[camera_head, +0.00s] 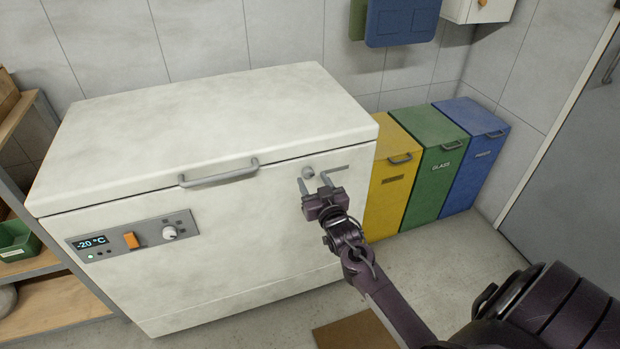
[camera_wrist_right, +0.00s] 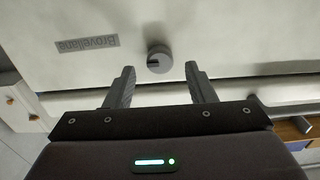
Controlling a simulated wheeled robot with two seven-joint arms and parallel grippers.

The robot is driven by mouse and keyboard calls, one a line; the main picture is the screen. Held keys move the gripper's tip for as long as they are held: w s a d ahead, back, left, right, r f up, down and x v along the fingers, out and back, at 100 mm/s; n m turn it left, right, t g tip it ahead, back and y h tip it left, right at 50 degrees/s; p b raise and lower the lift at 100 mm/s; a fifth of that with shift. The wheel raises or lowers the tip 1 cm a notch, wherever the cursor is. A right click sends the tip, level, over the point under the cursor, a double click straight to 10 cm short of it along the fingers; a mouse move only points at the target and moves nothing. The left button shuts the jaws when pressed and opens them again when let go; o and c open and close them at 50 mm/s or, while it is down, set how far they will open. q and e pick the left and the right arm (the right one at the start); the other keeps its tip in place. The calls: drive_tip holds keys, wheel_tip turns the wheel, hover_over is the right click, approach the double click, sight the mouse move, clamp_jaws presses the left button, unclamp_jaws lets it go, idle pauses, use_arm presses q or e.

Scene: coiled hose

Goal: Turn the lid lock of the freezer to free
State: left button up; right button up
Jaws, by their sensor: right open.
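The white chest freezer (camera_head: 220,240) stands against the wall with its lid (camera_head: 200,120) down. The lid lock (camera_head: 308,172) is a small round grey knob on the freezer's front, near its right end. In the right wrist view the lock (camera_wrist_right: 159,59) shows as a round grey knob with a dark slot. My right gripper (camera_head: 324,178) is open in front of the lock. In the wrist view its fingers (camera_wrist_right: 161,82) stand apart, with the knob beyond the gap between their tips and not gripped. My left gripper is out of view.
A grey lid handle (camera_head: 220,174) and a control panel (camera_head: 133,236) with an orange switch are left of the lock. Yellow (camera_head: 392,190), green (camera_head: 436,170) and blue (camera_head: 474,155) bins stand to the right. A shelf (camera_head: 50,290) is at the far left. Some floor is clear in front.

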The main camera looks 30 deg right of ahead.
drive_tip(key=shift+x, duration=0.95)
drive_tip(key=shift+w, duration=0.1)
drive_tip(key=shift+c, duration=0.3)
drive_tip(key=c, duration=0.9)
